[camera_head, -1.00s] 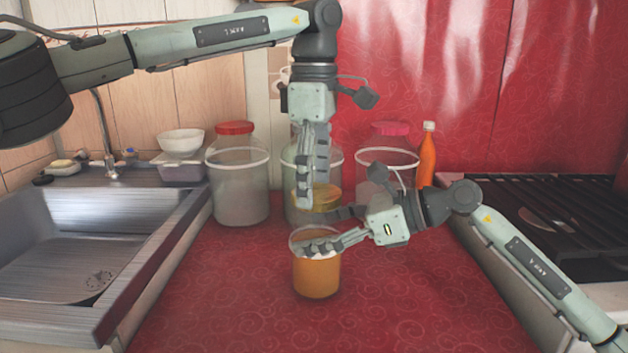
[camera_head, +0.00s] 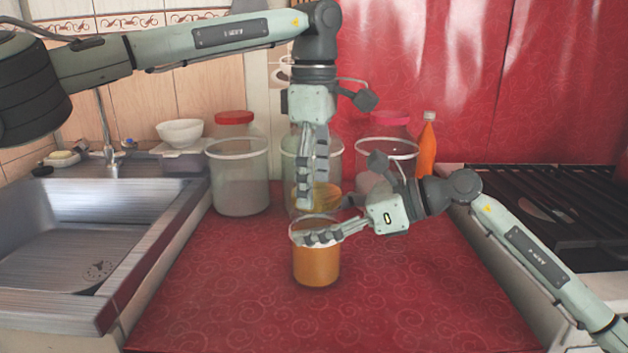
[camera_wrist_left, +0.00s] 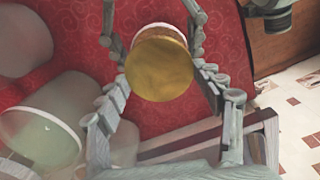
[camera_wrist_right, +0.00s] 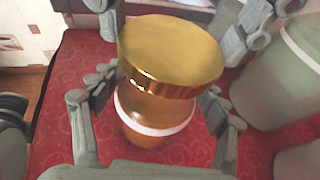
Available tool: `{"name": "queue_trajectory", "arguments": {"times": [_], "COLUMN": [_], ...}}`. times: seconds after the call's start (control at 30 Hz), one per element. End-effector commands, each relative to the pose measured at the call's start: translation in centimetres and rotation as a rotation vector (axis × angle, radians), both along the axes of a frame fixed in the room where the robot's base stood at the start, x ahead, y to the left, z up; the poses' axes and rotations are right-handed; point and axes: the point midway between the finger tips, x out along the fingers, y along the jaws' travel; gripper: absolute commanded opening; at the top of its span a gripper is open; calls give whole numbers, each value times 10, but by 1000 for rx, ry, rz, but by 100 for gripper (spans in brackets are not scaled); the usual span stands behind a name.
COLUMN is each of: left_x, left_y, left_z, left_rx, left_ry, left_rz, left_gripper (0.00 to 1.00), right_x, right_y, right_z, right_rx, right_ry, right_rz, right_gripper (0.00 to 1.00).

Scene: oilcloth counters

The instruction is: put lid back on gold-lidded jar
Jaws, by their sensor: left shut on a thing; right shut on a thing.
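The jar (camera_head: 316,266) with orange contents and a white band at its rim stands upright at the front of the red counter; the right wrist view shows it too (camera_wrist_right: 150,107). My right gripper (camera_head: 320,238) is shut around its upper part from the right. My left gripper (camera_head: 309,200) points down above the jar, shut on the gold lid (camera_head: 329,197). The lid fills the space between the fingers in the left wrist view (camera_wrist_left: 158,68) and sits over the jar in the right wrist view (camera_wrist_right: 170,52). The lid looks slightly apart from the rim; the exact gap is unclear.
Large clear jars stand behind: a left one (camera_head: 240,182), a middle one partly hidden by my left gripper, and a right one (camera_head: 386,152). An orange bottle (camera_head: 427,150) is beside them. The sink (camera_head: 60,240) is left, the stove (camera_head: 540,205) right. The front counter (camera_head: 400,310) is clear.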

Motion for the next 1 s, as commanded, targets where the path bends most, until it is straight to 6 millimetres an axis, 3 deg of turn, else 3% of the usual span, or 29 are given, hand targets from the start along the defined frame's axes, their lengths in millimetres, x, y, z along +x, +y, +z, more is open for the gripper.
{"name": "queue_trajectory", "arguments": {"times": [0.53, 0.57, 0.67, 0.77, 1.0], "left_x": [0, 0, 0, 0, 2], "left_y": [0, 0, 0, 0, -2], "left_z": [-11, -11, -11, -12, -12], "left_rx": [0, 0, -1, -2, -2], "left_ry": [1, 0, 1, 2, 1], "left_rz": [1, 2, -25, -152, -751], "left_gripper": [55, 55, 55, 55, 55], "right_x": [0, 0, 0, 0, 0], "right_y": [0, 0, 0, 0, 0], "right_z": [-1, -1, -1, -1, -1], "right_rx": [-1, -1, -1, -1, -1], "right_ry": [0, 0, 0, 0, 0], "right_rz": [0, 0, 0, 0, 0], "right_gripper": [23, 0, 0, 0, 0]}}
